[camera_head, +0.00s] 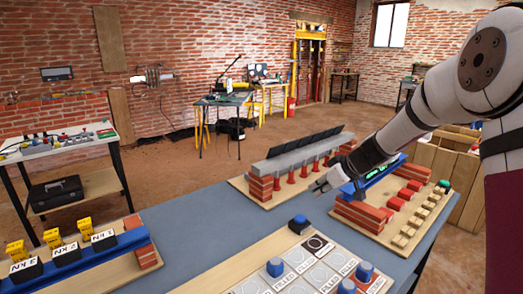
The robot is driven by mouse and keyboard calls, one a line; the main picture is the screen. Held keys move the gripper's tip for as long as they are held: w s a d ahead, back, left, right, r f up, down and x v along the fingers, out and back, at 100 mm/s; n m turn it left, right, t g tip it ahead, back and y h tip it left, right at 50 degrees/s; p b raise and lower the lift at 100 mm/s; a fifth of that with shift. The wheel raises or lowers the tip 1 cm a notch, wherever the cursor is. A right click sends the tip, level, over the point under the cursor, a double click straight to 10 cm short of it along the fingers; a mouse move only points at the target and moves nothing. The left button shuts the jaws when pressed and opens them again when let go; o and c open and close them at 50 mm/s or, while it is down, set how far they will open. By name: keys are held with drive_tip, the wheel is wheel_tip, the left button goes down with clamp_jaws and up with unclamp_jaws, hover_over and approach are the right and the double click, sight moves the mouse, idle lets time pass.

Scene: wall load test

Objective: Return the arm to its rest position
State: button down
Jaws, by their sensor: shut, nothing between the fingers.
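My arm reaches in from the right edge over the grey-blue table (195,228). My gripper (319,186) hangs at its end, small and dark, above the table, near the middle of the picture. It is shut and empty. It appears in the gap between the grey beam (305,150) on brick piers behind it and the blue beam model (388,170) to its right. The exact height above the table cannot be told. Part of the blue beam model is hidden behind my arm.
A board with round marked spots (318,262) and several blue-topped pieces lies in front. Black weights marked in kN (66,254) stand on a blue beam at left. Red and tan blocks (405,195) sit at right. A side table (62,146) stands far left.

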drive_tip(key=s+a+r+m+g+h+p, duration=0.15)
drive_tip(key=s+r, duration=0.25)
drive_tip(key=s, duration=0.4)
drive_tip(key=s+a+r, duration=0.2)
drive_tip(key=s+r, duration=0.3)
drive_tip(key=s, duration=0.2)
drive_tip(key=s+a+r+m, duration=0.15)
drive_tip(key=s+r, duration=0.25)
drive_tip(key=s, duration=0.4)
drive_tip(key=s+d+m+h+p, duration=0.1)
drive_tip(key=s+m, duration=0.1)
drive_tip(key=s, duration=0.9)
drive_tip(key=s+d+r+m+h+p, duration=0.1)
drive_tip(key=s+d+m+h, duration=0.1)
drive_tip(key=s, duration=0.9)
drive_tip(key=shift+d+g, duration=0.3)
drive_tip(key=shift+g, duration=0.15)
drive_tip(key=shift+a+r+h, duration=0.1)
drive_tip(key=shift+h, duration=0.15)
